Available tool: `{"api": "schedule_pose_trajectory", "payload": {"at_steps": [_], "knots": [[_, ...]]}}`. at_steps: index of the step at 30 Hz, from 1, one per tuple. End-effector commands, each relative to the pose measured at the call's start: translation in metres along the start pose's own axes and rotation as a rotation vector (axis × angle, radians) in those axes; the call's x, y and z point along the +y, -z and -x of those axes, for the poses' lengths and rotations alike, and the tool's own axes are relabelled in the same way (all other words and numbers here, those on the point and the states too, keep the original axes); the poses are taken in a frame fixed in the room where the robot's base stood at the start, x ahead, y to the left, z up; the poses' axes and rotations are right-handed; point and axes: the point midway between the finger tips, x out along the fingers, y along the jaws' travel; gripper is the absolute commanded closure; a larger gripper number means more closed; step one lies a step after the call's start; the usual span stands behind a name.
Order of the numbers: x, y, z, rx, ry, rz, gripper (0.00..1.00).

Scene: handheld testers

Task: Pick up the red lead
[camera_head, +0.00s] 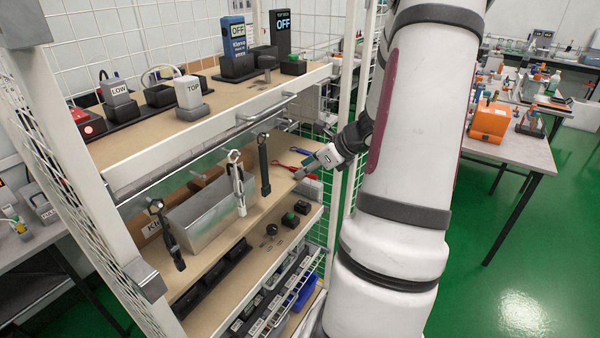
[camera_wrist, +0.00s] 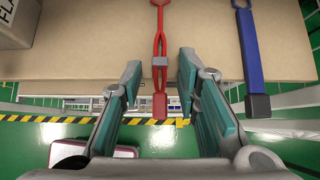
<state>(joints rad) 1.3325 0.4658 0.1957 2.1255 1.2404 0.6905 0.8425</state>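The red lead (camera_wrist: 161,45) lies on the tan shelf board (camera_wrist: 90,62) in the wrist view. It has a grey band, and its red end (camera_wrist: 160,106) hangs over the board's front edge. In the head view the red lead (camera_head: 281,165) shows on the middle shelf, partly hidden by my gripper. My gripper (camera_wrist: 159,62) is open, with one finger on each side of the lead. No contact with the lead is visible. In the head view my gripper (camera_head: 301,174) reaches in from the right at the shelf's front edge.
A blue lead (camera_wrist: 248,50) with a dark end lies right of the red one.

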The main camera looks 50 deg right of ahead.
Motion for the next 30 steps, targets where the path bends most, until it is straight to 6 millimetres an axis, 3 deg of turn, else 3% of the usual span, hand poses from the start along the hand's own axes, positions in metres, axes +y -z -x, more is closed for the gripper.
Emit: {"api": "schedule_pose_trajectory", "payload": {"at_steps": [1,3,17,26,30], "knots": [[0.000,0.000,0.000,0.000,0.000,0.000,0.88],[0.000,0.000,0.000,0.000,0.000,0.000,1.00],[0.000,-0.003,0.003,-0.001,0.000,0.001,1.00],[0.000,-0.026,0.025,-0.002,0.002,0.006,1.00],[0.019,-0.014,0.040,0.000,0.001,-0.002,1.00]]}}
